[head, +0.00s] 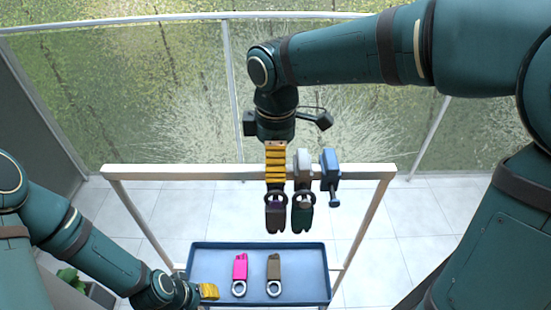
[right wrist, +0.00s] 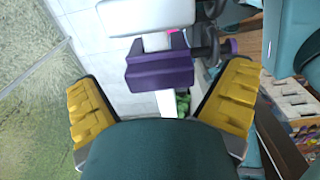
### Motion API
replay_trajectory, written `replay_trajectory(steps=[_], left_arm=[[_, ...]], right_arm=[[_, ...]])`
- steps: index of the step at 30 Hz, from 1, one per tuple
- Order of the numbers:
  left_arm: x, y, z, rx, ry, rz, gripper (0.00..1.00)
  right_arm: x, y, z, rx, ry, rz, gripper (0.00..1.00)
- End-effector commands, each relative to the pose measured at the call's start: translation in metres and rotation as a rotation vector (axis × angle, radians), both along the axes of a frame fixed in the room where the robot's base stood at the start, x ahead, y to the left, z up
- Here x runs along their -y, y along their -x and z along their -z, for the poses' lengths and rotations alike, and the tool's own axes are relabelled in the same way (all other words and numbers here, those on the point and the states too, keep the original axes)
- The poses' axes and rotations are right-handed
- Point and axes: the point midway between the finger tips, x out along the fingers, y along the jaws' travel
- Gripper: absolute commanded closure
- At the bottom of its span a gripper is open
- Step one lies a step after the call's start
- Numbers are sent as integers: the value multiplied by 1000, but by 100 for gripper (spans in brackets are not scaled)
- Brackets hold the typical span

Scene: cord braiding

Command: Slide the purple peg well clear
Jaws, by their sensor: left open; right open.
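The purple peg (right wrist: 160,68) sits on the white bar in the right wrist view, between the spread yellow fingers of my right gripper (right wrist: 160,108). The fingers appear apart from it. A dark bobbin with a ring (head: 275,215) hangs below there. My left gripper (head: 208,291) is low at the left, by the tray's left edge; it is open, with nothing seen in it.
A grey peg (head: 302,162) with a dark green bobbin (head: 302,215) and a blue peg (head: 330,170) sit to the right on the bar. A blue tray (head: 315,262) below holds a pink piece (head: 240,268) and a brown piece (head: 274,268). The bar's right end is clear.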

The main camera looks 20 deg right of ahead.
Motion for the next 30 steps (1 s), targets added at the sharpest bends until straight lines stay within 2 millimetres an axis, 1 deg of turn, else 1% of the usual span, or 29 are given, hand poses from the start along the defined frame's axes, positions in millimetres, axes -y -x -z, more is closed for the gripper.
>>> replay_trajectory(steps=[6, 7, 8, 9, 11, 12, 13, 14, 19, 23, 26, 30], left_arm=[[0, 0, 0, 0, 0, 0, 53], [0, 0, 0, 0, 0, 0, 53], [0, 0, 0, 0, 0, 0, 53], [0, 0, 0, 0, 0, 0, 53], [0, 0, 0, 0, 0, 0, 53], [0, 0, 0, 0, 0, 0, 53], [0, 0, 0, 0, 0, 0, 53], [0, 0, 0, 0, 0, 0, 53], [0, 0, -2, 0, 0, 0, 53], [0, -2, -7, 3, 0, -2, 53], [-1, -4, -14, 7, -2, -6, 53], [-1, -7, -27, 16, -4, -13, 53]], right_arm=[[0, 0, 0, 0, 0, 0, 1], [0, 0, 0, 0, 0, 0, 5], [0, 0, 0, 0, 0, 0, 15], [0, 0, 0, 0, 0, 0, 29], [0, 0, 0, 0, 0, 0, 50], [0, 0, 0, 0, 0, 0, 64], [0, 0, 0, 0, 0, 0, 75], [0, 0, 0, 0, 0, 0, 79], [-3, -1, 0, -1, 1, -1, 79], [-16, -5, -1, -2, 1, -1, 79], [-35, -10, -2, -2, 1, -3, 79], [-70, -20, -3, -2, 1, -5, 79]])
